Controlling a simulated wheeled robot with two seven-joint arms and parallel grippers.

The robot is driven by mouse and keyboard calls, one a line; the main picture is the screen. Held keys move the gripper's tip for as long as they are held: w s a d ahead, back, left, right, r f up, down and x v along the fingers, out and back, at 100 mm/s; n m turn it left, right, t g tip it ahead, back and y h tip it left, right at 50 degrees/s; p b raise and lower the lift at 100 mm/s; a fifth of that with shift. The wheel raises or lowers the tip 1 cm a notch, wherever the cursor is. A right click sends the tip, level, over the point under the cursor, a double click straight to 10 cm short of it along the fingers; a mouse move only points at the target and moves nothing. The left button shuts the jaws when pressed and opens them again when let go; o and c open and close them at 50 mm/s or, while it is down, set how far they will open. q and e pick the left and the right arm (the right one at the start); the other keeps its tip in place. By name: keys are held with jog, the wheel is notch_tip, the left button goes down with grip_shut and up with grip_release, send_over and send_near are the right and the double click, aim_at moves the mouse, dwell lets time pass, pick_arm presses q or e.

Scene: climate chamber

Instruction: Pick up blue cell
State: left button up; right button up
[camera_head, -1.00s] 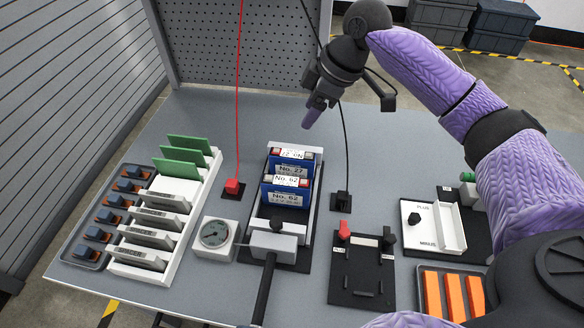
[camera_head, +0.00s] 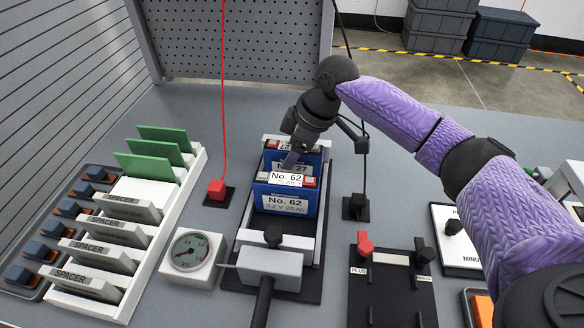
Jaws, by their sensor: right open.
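Blue cells stand upright in the press-like holder (camera_head: 312,245) in the middle of the bench. The front blue cell (camera_head: 284,203) is labelled No. 62 and shows its red and grey terminals. Behind it is another blue cell (camera_head: 304,160), labelled No. 27 and partly hidden by my right gripper. My right gripper (camera_head: 290,162) points down over the cells from above, its fingertips by the rear cell. I cannot tell whether it touches a cell. It is open, with no cell held. My left gripper is not in view.
A white rack (camera_head: 190,190) with green boards and grey spacers stands left, beside a tray of small blue-orange parts (camera_head: 55,225). A gauge (camera_head: 190,252), a red plug (camera_head: 217,190), a black plug (camera_head: 356,206) and a PLUS/MINUS fixture (camera_head: 385,300) surround the holder.

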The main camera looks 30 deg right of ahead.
jog(key=shift+r, duration=0.15)
jog(key=shift+c, duration=0.6)
grip_shut()
dwell(0.4)
